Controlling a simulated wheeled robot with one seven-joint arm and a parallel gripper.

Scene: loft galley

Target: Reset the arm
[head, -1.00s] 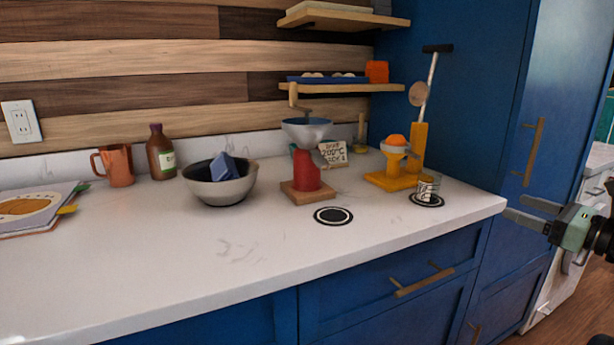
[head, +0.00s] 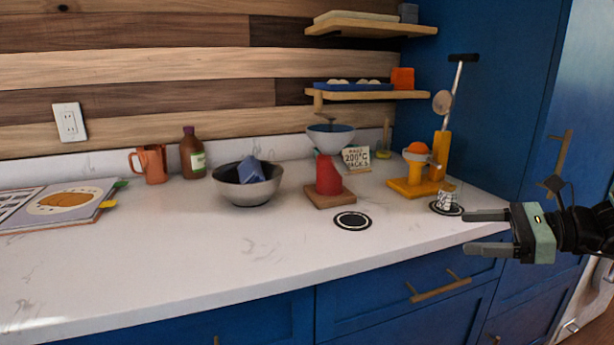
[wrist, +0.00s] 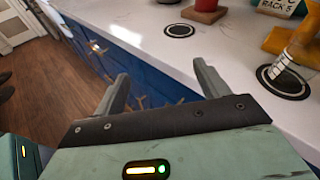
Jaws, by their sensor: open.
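My gripper (head: 484,232) is at the right of the head view, by the counter's front edge. Its two fingers are apart with nothing between them. In the wrist view my gripper (wrist: 160,85) also shows its fingers spread, with the counter edge and blue drawer fronts beyond them.
The white counter (head: 230,270) holds a grey bowl (head: 247,190) with a blue piece in it, a red grinder (head: 328,178), a yellow juicer (head: 415,188), an empty ringed mat (head: 352,221), a mug (head: 152,164), a bottle (head: 192,155) and a book (head: 70,203). The front counter area is clear.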

